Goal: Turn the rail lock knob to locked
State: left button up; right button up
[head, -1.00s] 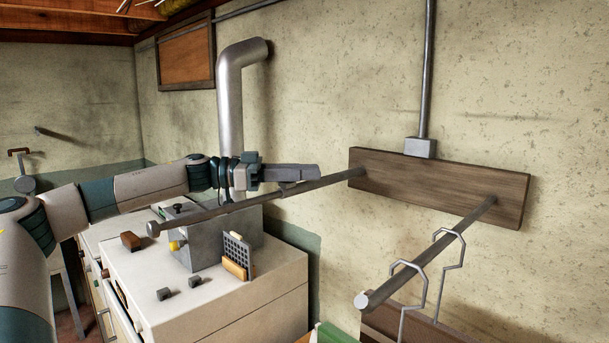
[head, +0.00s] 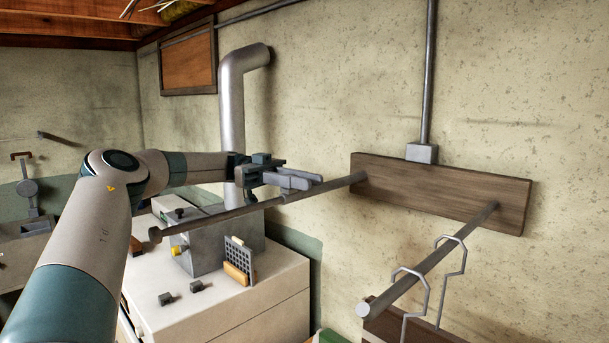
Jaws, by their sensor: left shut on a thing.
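Two round metal rails stick out from a wooden board (head: 445,190) on the wall. The left rail (head: 220,219) runs out over the bench. My left gripper (head: 302,183) is at this rail, part way between its free end and the board, with its fingers pointing right along it. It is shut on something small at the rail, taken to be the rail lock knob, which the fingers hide. The knob's setting cannot be read. My right gripper is not in view.
The right rail (head: 430,258) carries two bent wire hangers (head: 411,290). Below the left rail, a white cabinet (head: 255,305) holds a grey metal box (head: 199,257), a dark grid piece (head: 240,257) and small dark blocks. A thick pipe (head: 232,110) rises behind my gripper.

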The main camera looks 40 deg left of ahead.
pick_arm(q)
jog(key=shift+s+m+g+p, duration=0.2)
jog(key=shift+m+g+p, duration=0.35)
jog(key=shift+g+p, duration=0.35)
jog(key=shift+s+m+g+p, duration=0.15)
jog(key=shift+m+g+p, duration=0.4)
jog(key=shift+g+p, duration=0.3)
jog(key=o, duration=1)
jog(key=shift+o, duration=0.2)
jog(key=shift+s+a, duration=0.1)
